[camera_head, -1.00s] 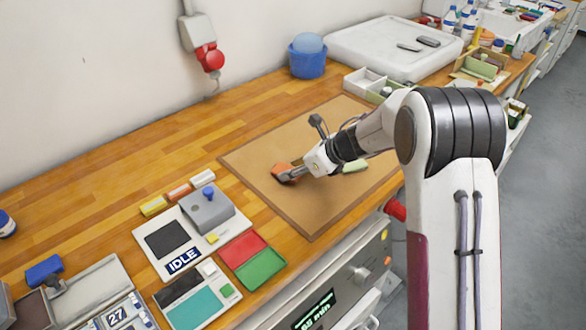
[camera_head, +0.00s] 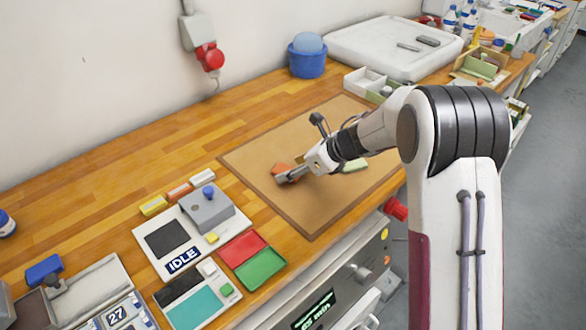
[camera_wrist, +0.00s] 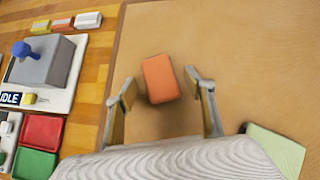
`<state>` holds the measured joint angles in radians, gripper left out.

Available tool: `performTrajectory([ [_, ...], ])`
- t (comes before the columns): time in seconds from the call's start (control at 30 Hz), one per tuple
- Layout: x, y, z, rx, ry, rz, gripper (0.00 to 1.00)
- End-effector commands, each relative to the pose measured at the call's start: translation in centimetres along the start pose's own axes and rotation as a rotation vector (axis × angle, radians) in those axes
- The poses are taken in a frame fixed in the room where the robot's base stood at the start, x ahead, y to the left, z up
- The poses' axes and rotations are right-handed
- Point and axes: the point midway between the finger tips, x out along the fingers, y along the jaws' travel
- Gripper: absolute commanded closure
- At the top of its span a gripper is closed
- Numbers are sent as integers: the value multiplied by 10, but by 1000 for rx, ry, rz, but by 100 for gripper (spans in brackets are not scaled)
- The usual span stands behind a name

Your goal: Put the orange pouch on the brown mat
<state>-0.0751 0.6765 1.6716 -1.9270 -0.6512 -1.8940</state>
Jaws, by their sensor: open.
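The orange pouch (camera_wrist: 161,79) lies flat on the brown mat (camera_wrist: 240,60), near the mat's left side in the wrist view. In the head view the pouch (camera_head: 281,171) is partly hidden behind my gripper (camera_head: 284,178). My gripper (camera_wrist: 160,84) is open and empty in the wrist view. Its two fingers stand apart on either side of the pouch's near end, with gaps between them and the pouch. The brown mat (camera_head: 310,215) lies on the wooden bench.
A green pouch-like item (camera_wrist: 275,148) lies on the mat to the right. A grey device with a blue knob (camera_head: 207,208), red and green trays (camera_head: 243,249) and small coloured blocks stand left of the mat. A blue tub (camera_head: 307,62) stands behind.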

Motion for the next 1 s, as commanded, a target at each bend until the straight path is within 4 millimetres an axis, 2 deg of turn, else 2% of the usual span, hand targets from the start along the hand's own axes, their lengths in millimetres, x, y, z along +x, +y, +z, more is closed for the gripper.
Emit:
performTrajectory([
  [0.27,-28,-1,0,1,0,-2,46],
  [0.8,-100,-1,0,1,-1,-2,46],
  [1.0,-113,0,-1,1,1,0,46],
])
